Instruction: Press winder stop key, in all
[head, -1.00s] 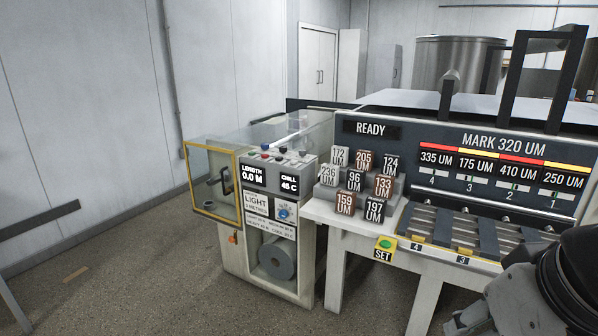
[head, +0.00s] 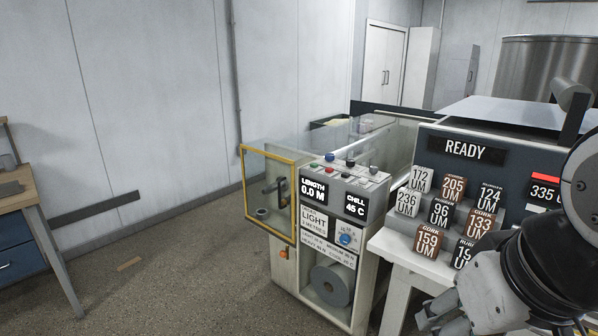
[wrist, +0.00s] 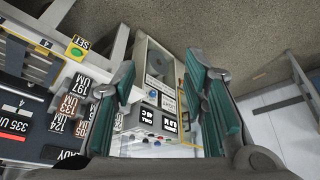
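In the wrist view my gripper (wrist: 160,70) is open and empty, with teal pads spread apart. The winder display (wrist: 160,121) shows beyond and between the fingers, with the keys below it.
A yellow-framed clear guard door (head: 268,195) stands at the winder's left. Labelled blocks (head: 428,240) sit on the coater table to the right, under a READY sign (head: 465,149). A wooden workbench (head: 20,195) is at far left. The floor in front of the winder is open.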

